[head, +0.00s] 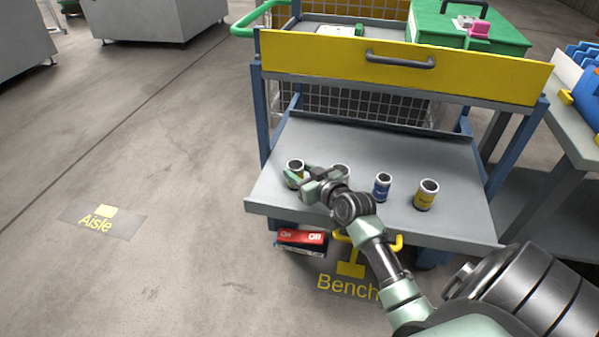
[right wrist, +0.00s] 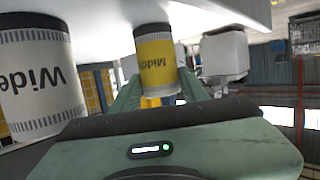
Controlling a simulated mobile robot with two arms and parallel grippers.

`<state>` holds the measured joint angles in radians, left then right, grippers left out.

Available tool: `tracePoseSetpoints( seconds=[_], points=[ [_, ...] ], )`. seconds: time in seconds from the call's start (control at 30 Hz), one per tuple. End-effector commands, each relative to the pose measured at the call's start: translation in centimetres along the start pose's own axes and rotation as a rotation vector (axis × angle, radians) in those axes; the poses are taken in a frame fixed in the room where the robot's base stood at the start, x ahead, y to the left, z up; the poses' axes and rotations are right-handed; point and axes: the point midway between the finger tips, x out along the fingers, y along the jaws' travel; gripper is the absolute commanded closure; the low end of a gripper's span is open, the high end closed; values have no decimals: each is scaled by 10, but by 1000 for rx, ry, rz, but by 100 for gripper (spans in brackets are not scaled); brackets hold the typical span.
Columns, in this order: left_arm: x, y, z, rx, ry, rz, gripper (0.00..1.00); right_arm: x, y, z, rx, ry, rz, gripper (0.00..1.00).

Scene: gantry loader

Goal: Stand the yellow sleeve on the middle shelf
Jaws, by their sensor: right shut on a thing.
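My right gripper (head: 306,182) is at the left end of the grey shelf (head: 375,145) under the yellow drawer. It is shut on a yellow-banded sleeve (head: 294,173) with a white rim. The right wrist view shows this yellow sleeve (right wrist: 156,62) between the fingers (right wrist: 158,92), its lettering upside down. It looks upright; I cannot tell whether its base touches the shelf. A white sleeve (head: 341,171), partly hidden by my arm, a blue sleeve (head: 382,186) and another yellow sleeve (head: 426,195) stand to the right. My left gripper is not in view.
A large white sleeve (right wrist: 38,82) marked "Wide" is close beside the held one in the right wrist view. The yellow drawer front (head: 405,66) overhangs the shelf. A red box (head: 301,238) lies below. The shelf's back is clear.

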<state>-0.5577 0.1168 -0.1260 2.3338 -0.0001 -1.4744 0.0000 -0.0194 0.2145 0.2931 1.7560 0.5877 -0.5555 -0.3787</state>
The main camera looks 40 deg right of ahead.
Motion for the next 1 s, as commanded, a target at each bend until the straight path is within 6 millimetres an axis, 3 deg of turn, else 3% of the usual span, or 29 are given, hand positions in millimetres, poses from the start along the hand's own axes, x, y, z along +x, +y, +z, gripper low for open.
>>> tracePoseSetpoints(
  seconds=[0.07,0.1,0.17,0.57,1.0],
  points=[
    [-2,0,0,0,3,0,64,0,0,0,-1,3,1,100],
    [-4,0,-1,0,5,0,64,0,0,2,0,-1,0,48],
    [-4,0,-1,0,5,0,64,0,0,2,0,-1,0,34],
    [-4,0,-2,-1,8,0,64,-2,0,-1,0,-1,0,34],
    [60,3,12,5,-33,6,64,-89,0,-1,-2,-4,0,34]
  ],
)
